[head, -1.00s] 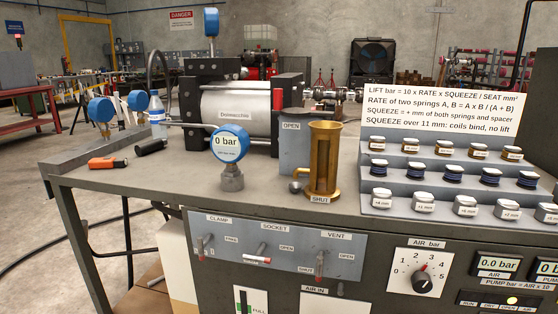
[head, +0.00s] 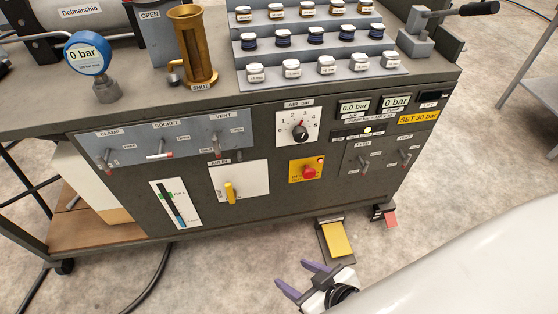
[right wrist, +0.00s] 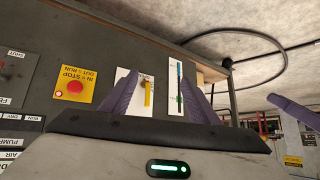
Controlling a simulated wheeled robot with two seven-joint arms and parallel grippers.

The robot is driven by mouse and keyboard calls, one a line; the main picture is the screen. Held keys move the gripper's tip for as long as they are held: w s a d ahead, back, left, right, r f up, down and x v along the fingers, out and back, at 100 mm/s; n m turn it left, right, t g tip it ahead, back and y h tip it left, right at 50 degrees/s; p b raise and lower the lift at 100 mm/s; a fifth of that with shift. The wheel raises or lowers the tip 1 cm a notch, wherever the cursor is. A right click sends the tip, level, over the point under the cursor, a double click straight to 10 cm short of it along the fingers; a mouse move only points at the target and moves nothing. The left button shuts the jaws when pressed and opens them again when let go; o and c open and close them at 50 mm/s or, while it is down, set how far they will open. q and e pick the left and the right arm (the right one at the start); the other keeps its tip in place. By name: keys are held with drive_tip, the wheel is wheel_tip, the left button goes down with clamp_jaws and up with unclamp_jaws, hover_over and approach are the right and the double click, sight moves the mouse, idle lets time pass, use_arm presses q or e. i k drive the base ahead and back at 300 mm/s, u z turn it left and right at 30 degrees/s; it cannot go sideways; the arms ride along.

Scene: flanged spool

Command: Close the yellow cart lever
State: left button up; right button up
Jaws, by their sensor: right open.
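The yellow lever (head: 230,192) sits upright on the white AIR IN plate (head: 240,181) on the cart's front. It also shows in the right wrist view (right wrist: 148,94), where the picture is upside down. My right gripper (head: 301,277) is open and empty, low in front of the cart and apart from the lever. In the right wrist view its purple fingers (right wrist: 160,78) stand apart, with the lever seen in the gap between them. Another purple finger-like piece (right wrist: 292,108) shows at the right there, perhaps my left gripper; its opening cannot be told.
A red stop button (head: 309,172) on a yellow plate is right of the lever. A level gauge (head: 174,203) is to its left. A row of small levers (head: 165,146) is above. A yellow pedal (head: 336,240) is on the floor.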

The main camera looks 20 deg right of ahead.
sight(231, 193)
drive_tip(key=z, duration=0.25)
drive_tip(key=k, duration=0.3)
drive_tip(key=z, duration=0.7)
drive_tip(key=i, duration=0.5)
drive_tip(key=u, duration=0.8)
drive_tip(key=k, duration=0.7)
drive_tip(key=z, duration=0.75)
drive_tip(key=i, duration=0.5)
